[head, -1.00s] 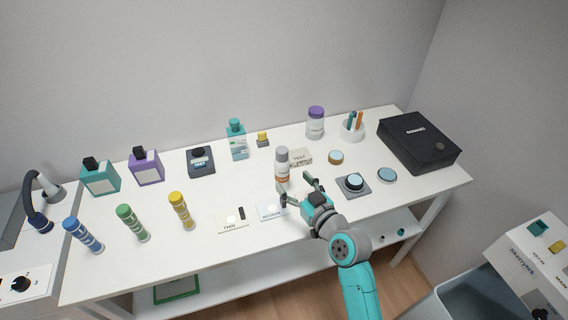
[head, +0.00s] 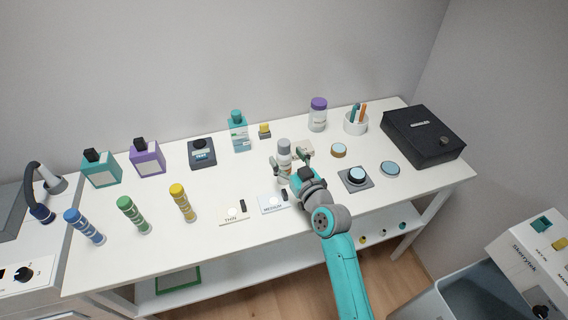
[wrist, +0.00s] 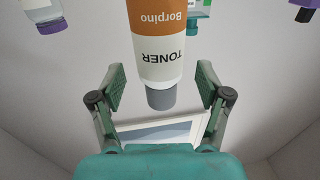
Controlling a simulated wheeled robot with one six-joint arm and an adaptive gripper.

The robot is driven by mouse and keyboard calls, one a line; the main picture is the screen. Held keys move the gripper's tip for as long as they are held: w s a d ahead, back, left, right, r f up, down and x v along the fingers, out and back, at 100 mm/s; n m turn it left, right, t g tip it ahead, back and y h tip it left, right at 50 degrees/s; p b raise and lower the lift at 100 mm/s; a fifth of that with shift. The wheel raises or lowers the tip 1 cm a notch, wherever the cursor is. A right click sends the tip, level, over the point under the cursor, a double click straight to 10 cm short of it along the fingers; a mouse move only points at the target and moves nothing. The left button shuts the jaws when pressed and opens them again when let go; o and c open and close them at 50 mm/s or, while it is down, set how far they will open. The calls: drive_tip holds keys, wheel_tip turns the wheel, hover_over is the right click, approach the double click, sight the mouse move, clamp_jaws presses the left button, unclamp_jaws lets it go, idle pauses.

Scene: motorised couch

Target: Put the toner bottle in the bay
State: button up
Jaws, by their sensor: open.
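The toner bottle (head: 284,147), white and orange with a grey cap, stands on the white table near its middle. In the wrist view the toner bottle (wrist: 160,50) appears upside down, with its TONER label facing me. My gripper (head: 291,160) is open at the bottle, one finger on each side. In the wrist view my gripper (wrist: 160,88) has its fingers flanking the grey cap end, with a visible gap on both sides. I cannot tell which thing is the bay.
A pale TEST block (head: 303,147) is right behind the bottle. A round button on a grey base (head: 355,179) and THIN (head: 233,213) and MEDIUM (head: 272,204) plates are nearer the front. A black case (head: 423,137) lies at right. Coloured cylinders (head: 131,215) stand at left.

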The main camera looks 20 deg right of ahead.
drive_tip(key=shift+w+a, duration=0.2)
drive_tip(key=shift+w, duration=0.9)
drive_tip(key=c, duration=1.4)
clamp_jaws()
drive_tip(key=shift+r, duration=0.15)
